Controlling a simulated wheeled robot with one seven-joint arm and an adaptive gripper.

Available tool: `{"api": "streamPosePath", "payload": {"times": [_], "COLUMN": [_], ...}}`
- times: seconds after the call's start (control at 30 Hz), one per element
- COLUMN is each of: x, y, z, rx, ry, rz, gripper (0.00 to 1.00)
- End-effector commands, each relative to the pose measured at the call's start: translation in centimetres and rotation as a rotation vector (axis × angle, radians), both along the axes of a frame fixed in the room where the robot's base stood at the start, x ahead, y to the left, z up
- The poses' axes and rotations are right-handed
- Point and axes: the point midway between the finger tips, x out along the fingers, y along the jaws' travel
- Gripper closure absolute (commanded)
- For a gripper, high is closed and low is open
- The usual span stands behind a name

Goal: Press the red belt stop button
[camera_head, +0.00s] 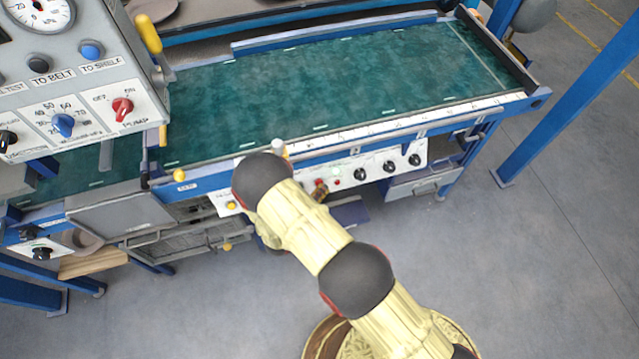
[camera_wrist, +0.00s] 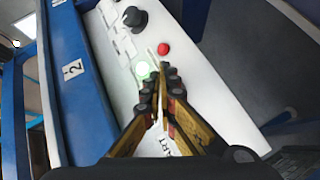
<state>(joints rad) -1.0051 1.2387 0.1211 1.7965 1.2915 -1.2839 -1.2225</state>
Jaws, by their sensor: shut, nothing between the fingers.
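A white control panel (camera_head: 352,172) runs along the front of the belt table, and it fills the middle of the wrist view (camera_wrist: 203,88). A round red button (camera_wrist: 163,48) sits on it, just beyond my fingertips in the wrist view. My gripper (camera_wrist: 161,82) is shut and empty, its tips close to the panel. A pale green lit button (camera_wrist: 142,70) is right beside the tips, on their left. In the head view my gripper (camera_head: 320,193) is at the panel, partly hidden by my arm. Whether the tips touch the panel cannot be told.
A black knob (camera_wrist: 135,17) lies beyond the red button. The blue table rail (camera_wrist: 72,95) runs along the panel's left in the wrist view. The green belt (camera_head: 320,85) lies above the panel. A drawer (camera_head: 424,184) hangs at right. Open floor (camera_head: 530,260) lies to the right.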

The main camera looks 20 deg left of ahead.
Motion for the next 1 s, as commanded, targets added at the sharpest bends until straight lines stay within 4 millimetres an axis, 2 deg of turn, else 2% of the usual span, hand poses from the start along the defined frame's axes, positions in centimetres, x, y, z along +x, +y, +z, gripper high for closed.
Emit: {"api": "streamPosePath", "payload": {"times": [1.0], "x": [0.68], "y": [0.45], "z": [-0.44], "rx": [0.001], "ry": [0.000], "rz": [0.000], "gripper": [1.00]}}
